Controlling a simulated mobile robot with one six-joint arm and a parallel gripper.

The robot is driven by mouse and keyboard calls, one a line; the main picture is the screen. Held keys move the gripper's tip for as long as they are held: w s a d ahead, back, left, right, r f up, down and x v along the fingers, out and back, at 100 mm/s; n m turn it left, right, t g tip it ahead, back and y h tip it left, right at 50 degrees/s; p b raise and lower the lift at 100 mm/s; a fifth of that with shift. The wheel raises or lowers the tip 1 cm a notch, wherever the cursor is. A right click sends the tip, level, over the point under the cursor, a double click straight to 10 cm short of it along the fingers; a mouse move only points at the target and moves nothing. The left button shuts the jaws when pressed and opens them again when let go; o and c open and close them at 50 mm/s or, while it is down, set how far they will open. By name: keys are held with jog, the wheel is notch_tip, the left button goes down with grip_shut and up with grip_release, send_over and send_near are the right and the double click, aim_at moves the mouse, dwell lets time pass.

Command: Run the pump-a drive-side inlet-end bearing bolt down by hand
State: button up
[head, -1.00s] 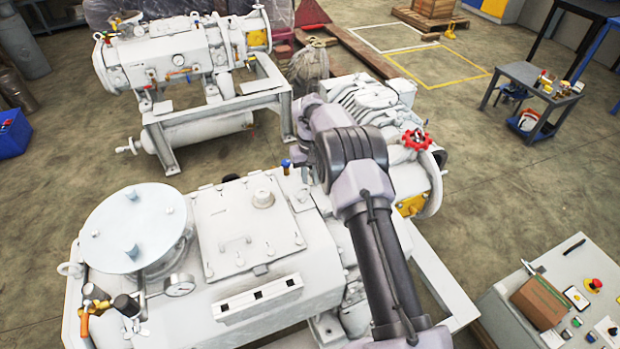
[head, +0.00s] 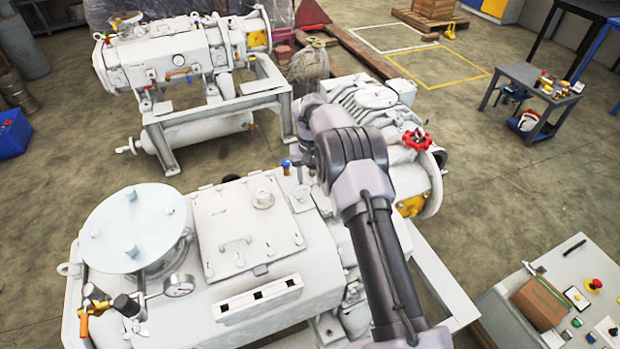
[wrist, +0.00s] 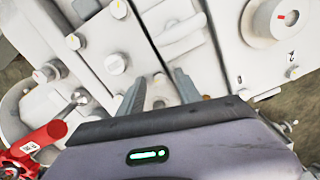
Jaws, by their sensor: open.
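The white pump in the foreground (head: 325,255) fills the lower middle of the head view. My arm reaches over its right part and hides the spot where it works. In the wrist view my gripper (wrist: 160,80) is open, its two grey fingers apart over a white housing (wrist: 215,50). Other bolt heads (wrist: 115,63) sit on the housing left of the fingers. I cannot tell which one is the drive-side inlet-end bearing bolt.
A red handwheel (wrist: 22,160) is close at the lower left of the wrist view; it also shows in the head view (head: 417,140). A round boss (wrist: 270,20) stands at the upper right. A grey bench (head: 560,290) with a box is at the right.

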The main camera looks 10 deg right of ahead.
aim_at(310, 183)
notch_tip(310, 183, up, 17)
jog(key=p, duration=0.4)
jog(key=shift+r+p, duration=0.2)
jog(key=shift+p, duration=0.2)
jog(key=s+a+r+m+t+y+b, duration=0.1)
jog(key=s+a+r+m+t+b, duration=0.15)
jog(key=s+r+b, duration=0.95)
jog(key=s+f+t, duration=0.1)
jog(key=s+f, duration=0.1)
jog(key=s, duration=1.2)
jog(key=s+a+f+m+t+y+p, duration=0.1)
jog(key=s+f+t, duration=0.1)
jog(key=s, duration=1.2)
jog(key=shift+s+a+f+p, duration=0.2)
jog(key=shift+f+p, duration=0.1)
jog(key=shift+f, duration=0.4)
